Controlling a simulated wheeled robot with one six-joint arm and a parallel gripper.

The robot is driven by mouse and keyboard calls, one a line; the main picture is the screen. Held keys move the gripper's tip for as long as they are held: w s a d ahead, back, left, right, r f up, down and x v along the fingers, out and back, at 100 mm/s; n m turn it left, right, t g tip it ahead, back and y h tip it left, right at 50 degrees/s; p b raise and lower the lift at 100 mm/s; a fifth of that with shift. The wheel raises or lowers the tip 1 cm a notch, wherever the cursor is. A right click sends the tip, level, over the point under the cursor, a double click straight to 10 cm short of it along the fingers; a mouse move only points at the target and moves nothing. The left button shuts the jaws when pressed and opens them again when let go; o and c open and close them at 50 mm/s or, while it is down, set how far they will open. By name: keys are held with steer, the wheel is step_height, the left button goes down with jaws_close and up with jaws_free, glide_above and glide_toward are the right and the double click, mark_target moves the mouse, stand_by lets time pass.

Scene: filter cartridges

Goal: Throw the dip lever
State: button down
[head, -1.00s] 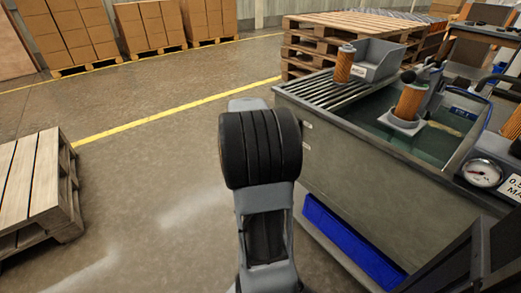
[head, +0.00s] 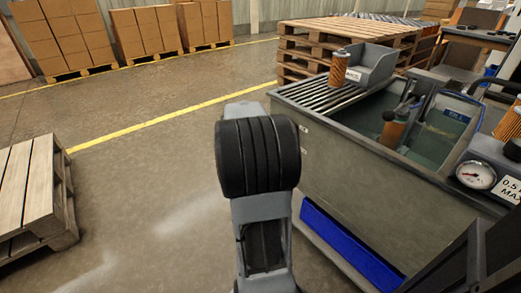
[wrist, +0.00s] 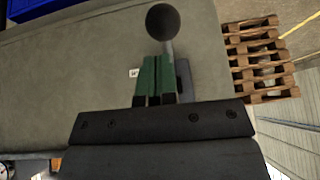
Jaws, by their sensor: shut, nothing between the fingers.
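The dip lever, a black ball knob (wrist: 162,21) on a grey rod, shows in the wrist view against the tank's grey side wall. My gripper (wrist: 157,72) has green fingers, which are shut and empty. They are close to the rod; whether they touch it I cannot tell. The lever's base is partly hidden by the fingers. In the head view, the arm hides my gripper and the lever. An orange cartridge (head: 392,132) sits low in the liquid of the tank (head: 380,195), its lower part submerged.
Another cartridge (head: 339,68) stands on the slatted rack beside a grey bin (head: 372,66). A pressure gauge (head: 477,175) is at the right. A blue tray (head: 345,245) lies under the tank. A wooden pallet (head: 32,195) stands at left. The floor between is clear.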

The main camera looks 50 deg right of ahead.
steer(key=r, duration=0.1)
steer(key=r+p, duration=0.1)
steer(key=shift+s+r, duration=0.2)
steer(key=shift+r, duration=0.2)
steer(key=w+a+r+n+t+y+p, duration=0.1)
steer(key=a+r+n+t+y+p, duration=0.1)
steer(key=a+r+n+p, duration=1.15)
steer(key=s+a+r+n+t+y+p, duration=0.1)
steer(key=s+a+r+n+y+p, duration=0.1)
steer(key=a+r+p, duration=0.5)
steer(key=s+a+r+n+t+y+p, duration=0.1)
steer(key=s+a+r+n+p, duration=0.3)
steer(key=a+r+p, duration=0.4)
steer(key=a+n+y, duration=0.1)
steer(key=a, duration=0.6)
steer(key=shift+r+p, duration=0.2)
steer(key=shift+p, duration=0.1)
